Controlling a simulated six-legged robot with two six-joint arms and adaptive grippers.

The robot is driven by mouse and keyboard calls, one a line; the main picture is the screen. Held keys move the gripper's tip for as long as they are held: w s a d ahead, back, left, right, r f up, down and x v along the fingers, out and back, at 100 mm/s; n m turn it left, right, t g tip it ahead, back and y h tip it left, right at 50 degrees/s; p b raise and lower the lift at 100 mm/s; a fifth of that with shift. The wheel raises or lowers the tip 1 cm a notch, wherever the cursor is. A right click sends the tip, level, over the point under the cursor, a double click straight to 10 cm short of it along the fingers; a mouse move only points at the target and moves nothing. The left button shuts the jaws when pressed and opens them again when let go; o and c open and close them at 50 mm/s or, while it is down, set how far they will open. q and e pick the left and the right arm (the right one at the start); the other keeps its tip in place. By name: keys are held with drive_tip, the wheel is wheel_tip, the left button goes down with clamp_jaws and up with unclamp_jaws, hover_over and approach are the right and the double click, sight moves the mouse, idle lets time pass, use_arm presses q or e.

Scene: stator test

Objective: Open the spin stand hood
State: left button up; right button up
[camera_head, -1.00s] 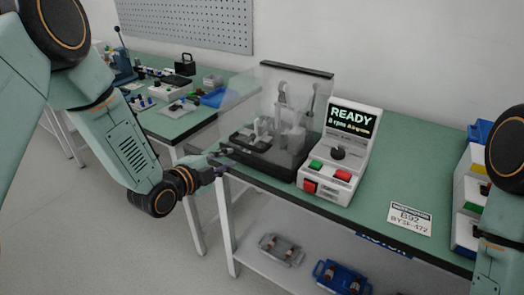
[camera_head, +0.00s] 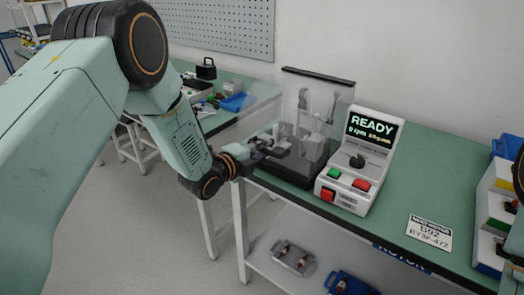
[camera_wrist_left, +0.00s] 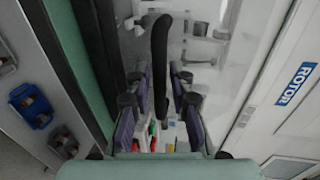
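The spin stand hood (camera_head: 318,84) is a clear cover with a dark top rim, over the dark spin stand base (camera_head: 300,174) on the green bench. It appears down. My left gripper (camera_head: 270,148) is at the hood's lower left front. In the left wrist view, a black curved handle (camera_wrist_left: 160,60) runs between the gripper's two fingers (camera_wrist_left: 161,95). The fingers stand apart with gaps beside the handle, so the gripper looks open around it. In the head view, the handle is too small to tell from the gripper.
A control box (camera_head: 354,175) with a READY screen and red and green buttons stands right of the hood. A label plate (camera_head: 429,233) lies farther right, near storage bins (camera_head: 494,205). A lower shelf holds parts (camera_head: 293,257). Another bench (camera_head: 222,119) stands behind left.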

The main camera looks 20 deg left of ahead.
use_arm(q)
drive_tip(key=shift+w+d, duration=0.15)
drive_tip(key=shift+d, duration=0.1)
drive_tip(key=shift+c, duration=0.5)
drive_tip(key=shift+a, duration=0.15)
clamp_jaws()
